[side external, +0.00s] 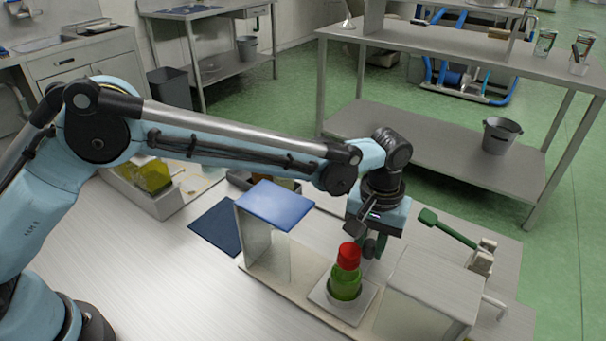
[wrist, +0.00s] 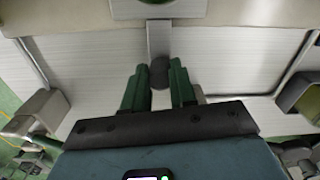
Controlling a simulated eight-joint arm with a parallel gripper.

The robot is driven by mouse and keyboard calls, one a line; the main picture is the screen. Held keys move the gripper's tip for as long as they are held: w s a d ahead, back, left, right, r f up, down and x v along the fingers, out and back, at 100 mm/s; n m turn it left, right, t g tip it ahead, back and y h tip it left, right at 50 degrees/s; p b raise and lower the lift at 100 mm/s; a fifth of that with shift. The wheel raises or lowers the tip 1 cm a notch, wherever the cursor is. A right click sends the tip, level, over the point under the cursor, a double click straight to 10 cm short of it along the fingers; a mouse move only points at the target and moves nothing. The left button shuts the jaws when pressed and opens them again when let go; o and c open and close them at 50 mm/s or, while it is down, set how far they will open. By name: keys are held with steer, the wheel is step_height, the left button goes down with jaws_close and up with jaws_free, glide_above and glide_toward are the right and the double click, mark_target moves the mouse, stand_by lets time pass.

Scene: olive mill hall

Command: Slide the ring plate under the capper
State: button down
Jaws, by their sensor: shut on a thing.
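The ring plate (side external: 327,296) is a pale square plate on a low track. A green bottle with a red cap (side external: 346,272) stands upright in it. My gripper (side external: 374,246) is behind the bottle. In the wrist view its green fingers (wrist: 158,76) are closed about a dark grey knob (wrist: 159,73) on a strip (wrist: 159,38) running toward the plate. A blue-topped stand (side external: 275,205) is left of the bottle and a pale box-like housing (side external: 433,285) is right of it. I cannot tell which is the capper. The bottle is under neither.
A green-handled lever (side external: 452,231) is at the right, behind the pale housing. A dark blue mat (side external: 215,228) and a yellow-green container (side external: 153,176) lie left on the bench (side external: 170,275). The front left of the bench is clear. A steel table (side external: 440,55) stands behind.

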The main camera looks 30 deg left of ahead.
steer(key=a, duration=0.4)
steer(key=shift+a, duration=0.1)
stand_by(0.3)
steer(key=c, duration=0.9)
jaws_free()
steer(key=shift+r, duration=0.1)
step_height(320, 180, up, 12)
